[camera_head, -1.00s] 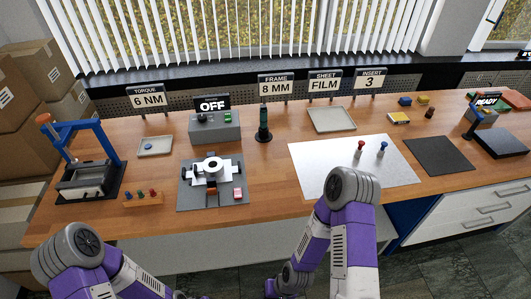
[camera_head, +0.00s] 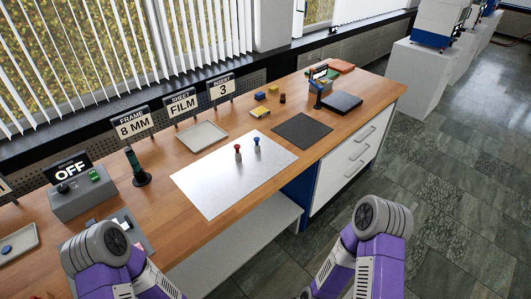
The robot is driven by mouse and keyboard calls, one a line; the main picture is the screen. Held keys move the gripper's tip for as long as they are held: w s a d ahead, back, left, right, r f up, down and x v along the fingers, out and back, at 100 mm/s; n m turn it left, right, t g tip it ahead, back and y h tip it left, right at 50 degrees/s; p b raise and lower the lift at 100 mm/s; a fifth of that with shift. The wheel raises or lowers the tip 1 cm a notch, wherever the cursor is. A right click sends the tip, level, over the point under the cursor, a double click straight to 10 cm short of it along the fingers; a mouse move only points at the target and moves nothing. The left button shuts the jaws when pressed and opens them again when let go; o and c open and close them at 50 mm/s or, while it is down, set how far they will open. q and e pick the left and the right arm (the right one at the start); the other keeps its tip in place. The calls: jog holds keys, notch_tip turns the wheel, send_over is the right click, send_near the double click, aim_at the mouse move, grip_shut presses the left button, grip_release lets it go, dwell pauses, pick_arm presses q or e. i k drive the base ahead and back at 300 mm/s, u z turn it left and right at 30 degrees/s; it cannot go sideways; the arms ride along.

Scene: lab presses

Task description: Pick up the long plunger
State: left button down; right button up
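Two small plunger-like pieces stand upright on a white sheet (camera_head: 210,191) on the wooden bench. One has a red top (camera_head: 238,150). The other has a blue top (camera_head: 256,142) and stands just right of and behind the red one. I cannot tell from this view which is the longer. Only links of my two arms show at the bottom of the picture, short of the bench pieces. Both grippers are out of view, and neither arm's links touch the plungers.
A dark mat (camera_head: 302,131) lies right of the white sheet. A grey tray (camera_head: 202,136), a dark green upright tool (camera_head: 136,168) and a control box reading OFF (camera_head: 83,196) stand to the left. A black flat device (camera_head: 342,102) sits at the right end. Open floor lies right of the bench.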

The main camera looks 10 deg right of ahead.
aim_at(237, 154)
jog(key=z, duration=1.3)
jog(key=i, duration=1.75)
jog(key=u, duration=3.1)
